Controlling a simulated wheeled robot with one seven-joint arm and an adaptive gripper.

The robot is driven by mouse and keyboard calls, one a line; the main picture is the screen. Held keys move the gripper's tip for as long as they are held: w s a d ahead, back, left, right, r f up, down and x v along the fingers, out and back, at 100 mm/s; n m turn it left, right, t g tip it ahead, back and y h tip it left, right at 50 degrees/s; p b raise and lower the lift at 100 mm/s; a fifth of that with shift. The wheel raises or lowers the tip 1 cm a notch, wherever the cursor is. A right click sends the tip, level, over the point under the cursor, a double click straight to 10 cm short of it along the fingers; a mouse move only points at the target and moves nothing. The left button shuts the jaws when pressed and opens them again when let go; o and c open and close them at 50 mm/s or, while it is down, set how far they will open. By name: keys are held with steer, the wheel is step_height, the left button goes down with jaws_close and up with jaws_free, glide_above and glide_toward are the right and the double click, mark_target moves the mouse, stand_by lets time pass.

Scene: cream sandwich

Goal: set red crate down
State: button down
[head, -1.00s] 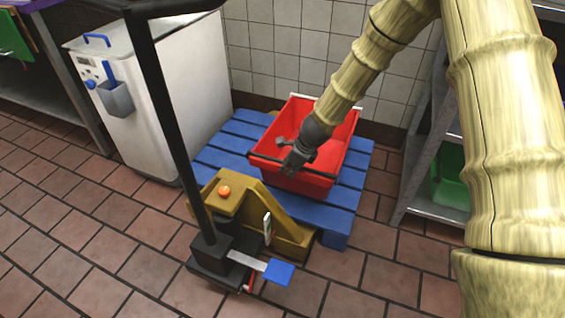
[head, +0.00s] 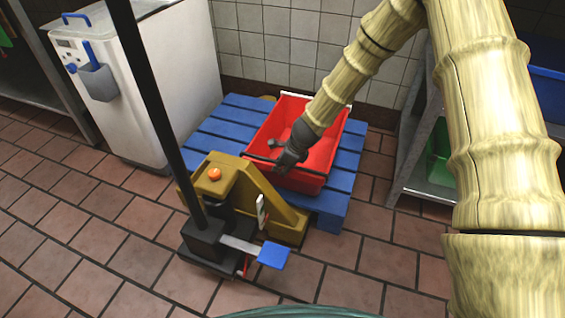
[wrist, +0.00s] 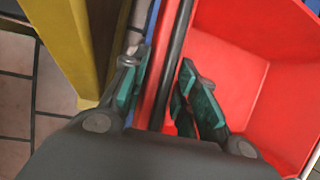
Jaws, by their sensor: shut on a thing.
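The red crate (head: 322,158) is over the blue pallet (head: 226,131) in the head view, looking upright and empty. Its front edge is by the pallet's near side; whether its base touches the slats cannot be told. My gripper (head: 284,164) is at the crate's near rim. In the wrist view my gripper (wrist: 163,88) is shut on the rim of the red crate (wrist: 235,60), with one finger outside and the other inside.
A yellow pallet jack (head: 272,207) with a black upright handle stands at the pallet's near side. A white machine (head: 165,90) is left of the pallet and a tiled wall is behind. A metal rack with a green crate (head: 437,158) is at right.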

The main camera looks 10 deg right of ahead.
steer(key=shift+w+f, duration=0.1)
steer(key=shift+f, duration=0.55)
steer(key=c, duration=1.1)
jaws_free()
steer(key=shift+r, duration=0.1)
